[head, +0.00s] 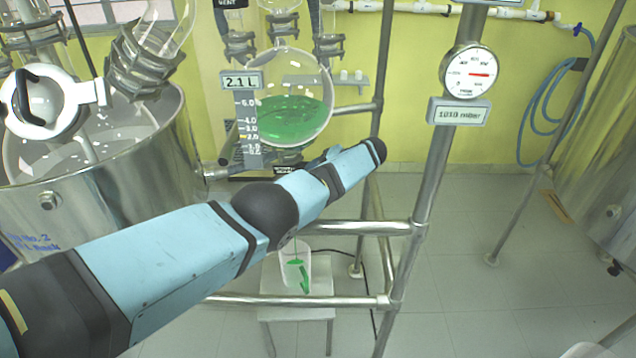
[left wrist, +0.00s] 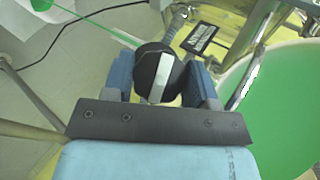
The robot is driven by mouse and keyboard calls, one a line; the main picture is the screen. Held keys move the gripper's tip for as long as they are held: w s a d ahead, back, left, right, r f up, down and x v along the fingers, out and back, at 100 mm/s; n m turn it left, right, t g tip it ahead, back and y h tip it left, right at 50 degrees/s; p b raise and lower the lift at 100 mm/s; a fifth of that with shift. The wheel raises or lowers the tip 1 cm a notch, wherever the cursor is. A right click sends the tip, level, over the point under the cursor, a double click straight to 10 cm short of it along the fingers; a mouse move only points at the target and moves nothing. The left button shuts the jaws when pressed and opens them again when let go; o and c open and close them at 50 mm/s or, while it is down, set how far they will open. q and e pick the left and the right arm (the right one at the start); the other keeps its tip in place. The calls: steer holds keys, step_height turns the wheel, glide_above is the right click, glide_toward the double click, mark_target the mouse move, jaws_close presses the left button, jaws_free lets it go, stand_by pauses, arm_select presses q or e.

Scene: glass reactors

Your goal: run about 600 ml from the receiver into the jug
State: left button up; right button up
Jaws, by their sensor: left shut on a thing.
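The round glass receiver (head: 303,82) holds green liquid, and its sign (head: 241,81) reads 2.1 L beside a level scale (head: 248,128). Its green content fills the right of the left wrist view (left wrist: 285,110). My left gripper (left wrist: 165,92) is shut on a black valve knob (left wrist: 148,65) with a white stripe; my arm hides this in the head view. A thin green stream falls below into the clear jug (head: 310,262) on a small stool. Green shows inside the jug, but its level is hard to read. My right gripper is out of view.
Metal frame rails (head: 345,228) cross in front of the jug and stool (head: 285,313). A steel vessel (head: 100,215) stands at left, another (head: 605,150) at right. A gauge (head: 469,72) hangs on a post above a 1010 mbar sign.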

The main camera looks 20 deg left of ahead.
arm_select(q)
steer(key=shift+m+y+b, duration=0.55)
steer(key=shift+m+y, duration=0.15)
steer(key=shift+m, duration=0.4)
steer(key=shift+m+t+y, duration=0.3)
steer(key=shift+m+y, duration=0.2)
steer(key=shift+m, duration=0.6)
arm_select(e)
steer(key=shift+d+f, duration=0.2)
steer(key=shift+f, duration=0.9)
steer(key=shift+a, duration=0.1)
arm_select(q)
steer(key=o, duration=0.9)
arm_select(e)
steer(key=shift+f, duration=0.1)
arm_select(q)
steer(key=shift+d+b, duration=0.1)
steer(key=shift+b, duration=0.2)
